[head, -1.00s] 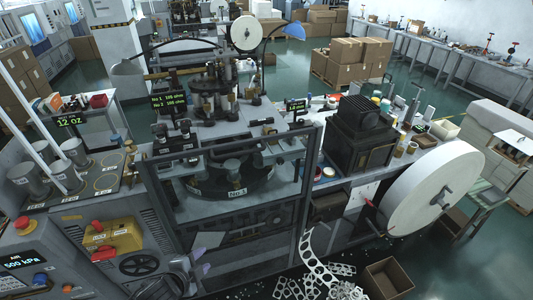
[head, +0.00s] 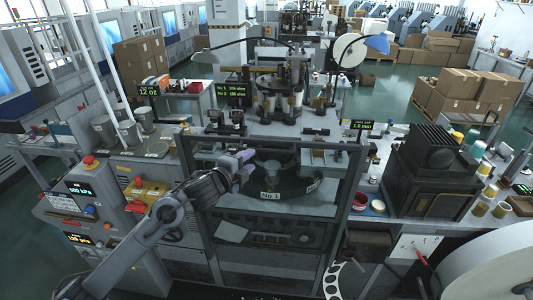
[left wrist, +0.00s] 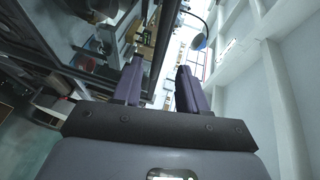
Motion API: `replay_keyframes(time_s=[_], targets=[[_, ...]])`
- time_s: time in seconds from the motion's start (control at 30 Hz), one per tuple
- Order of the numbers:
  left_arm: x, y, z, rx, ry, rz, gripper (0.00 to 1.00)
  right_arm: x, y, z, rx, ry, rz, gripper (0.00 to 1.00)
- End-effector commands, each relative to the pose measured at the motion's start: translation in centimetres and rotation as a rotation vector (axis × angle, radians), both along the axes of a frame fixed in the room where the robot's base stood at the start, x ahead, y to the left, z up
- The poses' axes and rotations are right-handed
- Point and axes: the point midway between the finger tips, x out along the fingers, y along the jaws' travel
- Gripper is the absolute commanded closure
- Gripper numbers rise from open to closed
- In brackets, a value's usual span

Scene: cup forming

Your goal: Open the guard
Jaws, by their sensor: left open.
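The guard (head: 350,190) is a dark grey frame standing upright across the front of the forming machine, with a top bar, side posts and see-through middle. A round dark die table (head: 285,193) marked "No 1" shows behind it. My left gripper (head: 241,166), with purple fingers, is in front of the guard's upper left part, under its top bar. In the left wrist view my left gripper (left wrist: 160,82) is open, and a dark bar (left wrist: 166,42) shows between its fingers. I cannot tell whether they touch the bar. My right gripper is not in view.
A control panel (head: 88,200) with a red button and a yellow box (head: 146,195) stand left of the guard. A black box-shaped unit (head: 432,172) and a large white reel (head: 490,265) are on the right. Cups and tins crowd the right bench.

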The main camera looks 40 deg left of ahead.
Motion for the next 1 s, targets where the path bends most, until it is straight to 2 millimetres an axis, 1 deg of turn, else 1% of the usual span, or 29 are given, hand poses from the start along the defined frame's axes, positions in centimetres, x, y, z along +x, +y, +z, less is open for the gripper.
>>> replay_keyframes(time_s=[0.17, 0.4, 0.6, 0.8, 1.0], targets=[[2.2, 0.3, -0.1, -0.004, -0.002, 0.001, 0.58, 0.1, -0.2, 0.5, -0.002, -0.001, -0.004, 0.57], [6.0, 0.8, -0.9, -0.004, 0.000, 0.001, 0.58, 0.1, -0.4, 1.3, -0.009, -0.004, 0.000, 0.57], [8.4, 1.2, -1.5, -0.003, 0.000, 0.000, 0.58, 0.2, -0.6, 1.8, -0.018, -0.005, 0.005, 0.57], [9.6, 1.4, -1.8, -0.002, 0.000, -0.001, 0.58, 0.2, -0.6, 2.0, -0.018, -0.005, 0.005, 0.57], [9.8, 1.4, -1.9, -0.001, 0.000, -0.001, 0.58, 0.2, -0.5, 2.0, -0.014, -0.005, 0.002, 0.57]])
